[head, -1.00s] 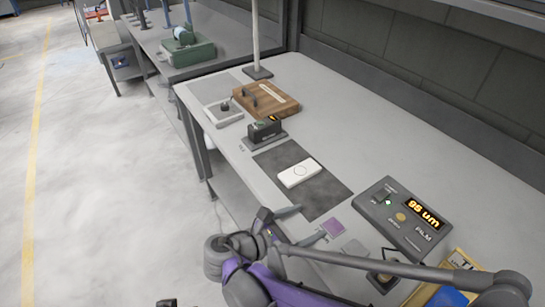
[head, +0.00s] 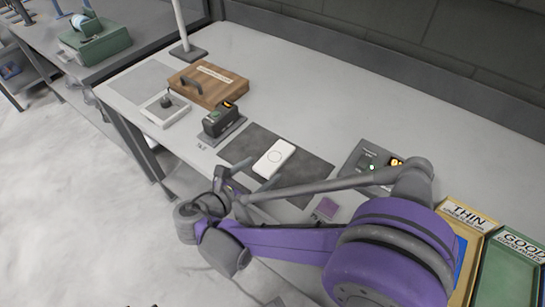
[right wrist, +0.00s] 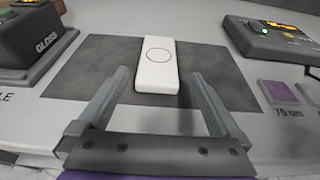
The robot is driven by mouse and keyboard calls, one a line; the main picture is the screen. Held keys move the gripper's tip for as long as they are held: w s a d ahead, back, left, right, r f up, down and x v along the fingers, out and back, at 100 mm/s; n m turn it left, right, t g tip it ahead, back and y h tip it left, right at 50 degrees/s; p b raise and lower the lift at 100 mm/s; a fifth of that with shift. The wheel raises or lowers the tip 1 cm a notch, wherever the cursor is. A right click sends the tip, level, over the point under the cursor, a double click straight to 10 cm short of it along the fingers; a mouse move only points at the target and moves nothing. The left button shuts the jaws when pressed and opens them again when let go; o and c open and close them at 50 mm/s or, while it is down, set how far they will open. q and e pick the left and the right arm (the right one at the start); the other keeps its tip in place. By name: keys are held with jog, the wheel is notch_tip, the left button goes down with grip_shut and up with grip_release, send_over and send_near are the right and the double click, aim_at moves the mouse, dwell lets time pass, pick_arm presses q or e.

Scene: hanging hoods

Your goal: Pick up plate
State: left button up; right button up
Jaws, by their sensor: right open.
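The plate is a white rounded bar with a thin circle on its face. It lies flat on a dark mat (head: 310,172), and the plate (head: 274,158) is near the mat's middle. In the right wrist view the plate (right wrist: 157,72) lies ahead, between the lines of the two fingers. My right gripper (right wrist: 160,80) is open and empty, at the mat's near side, with its fingertips on either side of the plate's near end. No contact with the plate shows. In the head view my right arm crosses the bench's front edge. My left gripper is not in view.
A gloss meter (head: 222,120) stands left of the mat, with a wooden case (head: 208,85) behind it. A film gauge (head: 365,160) and a purple swatch (head: 327,207) are to the right. THIN (head: 470,220) and GOOD (head: 520,245) trays stand far right. The bench behind the mat is clear.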

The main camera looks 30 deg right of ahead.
aim_at(272, 159)
jog(key=shift+w+r+x, duration=0.1)
jog(key=shift+x, duration=1.45)
jog(key=shift+w+r+x, duration=0.1)
jog(key=shift+r+x, duration=0.05)
jog(key=shift+x, duration=1.4)
jog(key=c, duration=1.5)
